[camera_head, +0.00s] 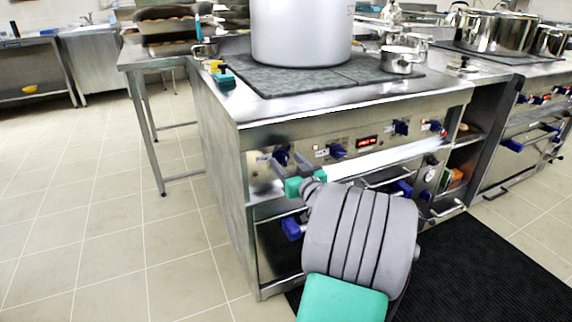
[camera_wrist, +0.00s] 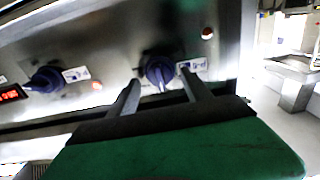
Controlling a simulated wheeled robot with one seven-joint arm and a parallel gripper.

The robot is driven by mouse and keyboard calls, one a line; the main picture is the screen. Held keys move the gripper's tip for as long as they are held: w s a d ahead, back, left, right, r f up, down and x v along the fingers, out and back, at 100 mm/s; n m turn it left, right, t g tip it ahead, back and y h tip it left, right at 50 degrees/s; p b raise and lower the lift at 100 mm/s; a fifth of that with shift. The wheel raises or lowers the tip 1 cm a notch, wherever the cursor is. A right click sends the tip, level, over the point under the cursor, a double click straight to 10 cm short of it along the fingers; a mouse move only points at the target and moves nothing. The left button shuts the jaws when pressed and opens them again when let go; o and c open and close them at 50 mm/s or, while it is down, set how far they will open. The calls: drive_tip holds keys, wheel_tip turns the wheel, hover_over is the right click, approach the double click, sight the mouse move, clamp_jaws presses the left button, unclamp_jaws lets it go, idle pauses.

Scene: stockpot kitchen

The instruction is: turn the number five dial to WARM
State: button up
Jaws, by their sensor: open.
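The stove's front panel (camera_head: 383,143) carries a row of blue dials. The leftmost dial (camera_head: 282,154) is partly behind my gripper (camera_head: 289,163). In the wrist view, which looks upside down, this dial (camera_wrist: 160,71) shows between the two fingertips of my gripper (camera_wrist: 161,82). The fingers are apart, one on each side of the knob; contact cannot be told. A second dial (camera_head: 337,150) sits to its right, and it also shows at the left of the wrist view (camera_wrist: 46,79). The dial numbers and the WARM mark are too small to read, so I cannot tell which is number five.
A red lit display (camera_head: 367,141) and further dials (camera_head: 400,128) lie along the panel. A large pot (camera_head: 300,32) stands on the cooktop. Blue-ended handles (camera_head: 291,228) stick out below. A black mat (camera_head: 480,275) covers the floor at right; the tiled floor at left is clear.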

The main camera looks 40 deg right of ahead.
drive_tip(key=shift+w+d, duration=0.15)
drive_tip(key=shift+w, duration=0.45)
drive_tip(key=shift+c, duration=0.6)
clamp_jaws()
